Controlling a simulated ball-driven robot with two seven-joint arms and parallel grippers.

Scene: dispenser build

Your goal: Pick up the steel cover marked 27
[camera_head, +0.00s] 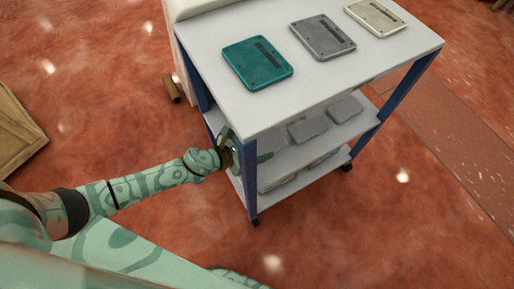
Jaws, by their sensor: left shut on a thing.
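A grey steel-looking cover (323,37) lies flat on the top of the cart (280,105), between a teal cover (257,63) and a cream cover (376,17). Each has a dark marking, too small to read, so I cannot tell which bears 27. My left gripper (234,154) is at the cart's left end, below the top, beside the blue corner post. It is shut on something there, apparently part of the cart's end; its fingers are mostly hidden. It is well apart from the covers on top. My right gripper is not in view.
Grey plates (308,128) lie on the cart's middle shelf, and more pieces are partly hidden on the bottom shelf. A wooden crate (16,132) stands at the left. The red floor in front is clear.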

